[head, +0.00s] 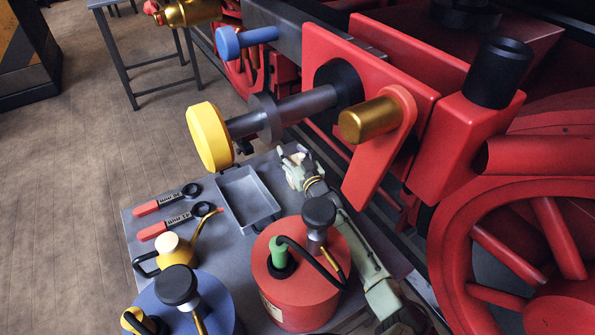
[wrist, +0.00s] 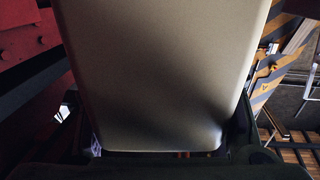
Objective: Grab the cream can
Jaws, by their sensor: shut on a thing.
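The cream can (wrist: 155,75) fills the middle of the wrist view as a large, smooth, pale surface with straight sides and a rounded lower edge. My gripper's dark parts flank its lower end on both sides, and my gripper is shut on it. In the head view my gripper (head: 293,168) is at the far end of my pale green arm, above the far right edge of the grey table (head: 230,225). The can is small there and hard to tell from the gripper. Its far end is out of the wrist view.
A grey tray (head: 246,198), red-handled tools (head: 165,230), a yellow oil can (head: 175,254), a red canister (head: 300,290) and a blue canister (head: 215,290) crowd the table. The red locomotive, with its yellow disc (head: 208,137), stands close above and right. Open floor lies left.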

